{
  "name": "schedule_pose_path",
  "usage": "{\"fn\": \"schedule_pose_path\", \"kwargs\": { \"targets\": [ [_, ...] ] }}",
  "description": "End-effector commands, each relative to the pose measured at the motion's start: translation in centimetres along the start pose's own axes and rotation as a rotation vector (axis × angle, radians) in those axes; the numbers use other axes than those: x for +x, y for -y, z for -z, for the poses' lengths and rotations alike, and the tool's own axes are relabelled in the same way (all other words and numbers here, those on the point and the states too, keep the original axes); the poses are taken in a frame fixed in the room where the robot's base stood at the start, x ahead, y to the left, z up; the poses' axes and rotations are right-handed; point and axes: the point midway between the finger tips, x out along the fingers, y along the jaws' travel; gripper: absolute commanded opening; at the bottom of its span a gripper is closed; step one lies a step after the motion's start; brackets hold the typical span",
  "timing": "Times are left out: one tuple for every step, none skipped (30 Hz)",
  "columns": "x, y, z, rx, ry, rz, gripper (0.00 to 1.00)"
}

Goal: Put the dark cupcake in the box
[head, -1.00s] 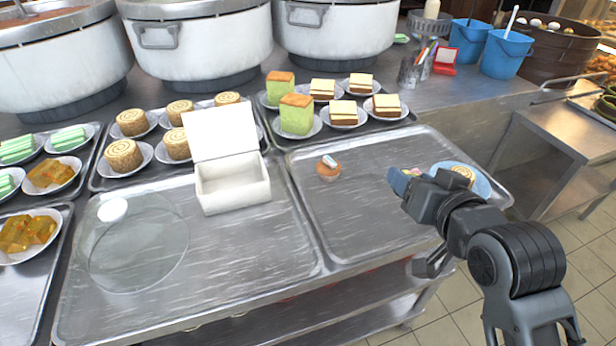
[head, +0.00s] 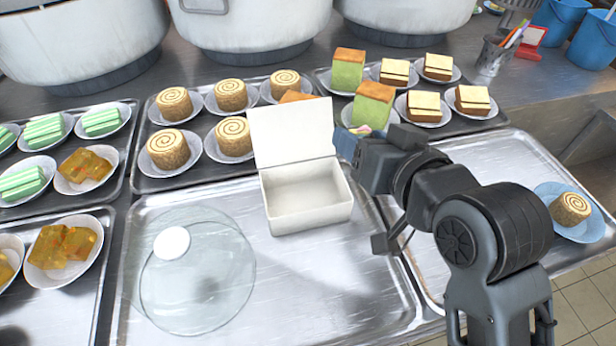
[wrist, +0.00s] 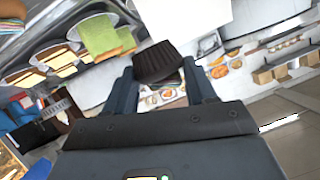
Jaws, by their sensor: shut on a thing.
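The dark cupcake (wrist: 157,62) sits between the two fingers of my gripper (wrist: 160,85) in the wrist view, its dark ridged cup showing. In the head view only a bit of its colored top (head: 362,130) shows past the fingers. My gripper (head: 350,146) is shut on it, raised just right of the white box (head: 308,216). The box stands open on the middle tray, its lid upright at the back. Its visible inside is empty.
A clear glass lid (head: 197,285) with a white knob lies left of the box. Plated cakes fill trays behind and left. A blue plate (head: 592,229) with a swirl roll (head: 570,208) is at right. Large pots (head: 250,25) stand behind.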

Motion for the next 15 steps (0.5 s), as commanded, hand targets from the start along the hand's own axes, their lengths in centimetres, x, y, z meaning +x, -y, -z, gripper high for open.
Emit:
{"fn": "schedule_pose_path", "kwargs": {
  "targets": [
    [0.7,1.0,-0.8,-0.003,0.004,0.004,0.26],
    [1.1,1.4,-1.2,-0.002,0.004,0.004,0.26],
    [1.7,2.0,-1.8,-0.002,0.004,0.003,0.26],
    [2.0,2.5,-2.1,-0.002,0.003,0.003,0.26],
    [2.4,3.0,-2.5,-0.003,0.003,0.003,0.26],
    [2.9,3.5,-3.0,-0.002,0.003,0.003,0.26],
    [3.2,3.9,-3.4,-0.002,0.002,0.002,0.26],
    [3.6,4.3,-3.7,-0.002,0.003,0.002,0.26],
    [3.9,4.8,-4.0,-0.002,0.001,0.002,0.26],
    [4.2,5.0,-4.3,-0.001,0.001,0.001,0.26],
    [4.4,5.2,-4.5,-0.001,0.001,0.000,0.26],
    [4.6,5.4,-4.7,-0.001,0.000,0.000,0.26],
    [4.8,5.6,-4.8,0.000,-0.001,0.000,0.26],
    [4.8,5.7,-4.9,0.000,-0.001,-0.001,0.26],
    [5.0,5.8,-5.1,0.000,-0.001,-0.001,0.26]
  ]
}}
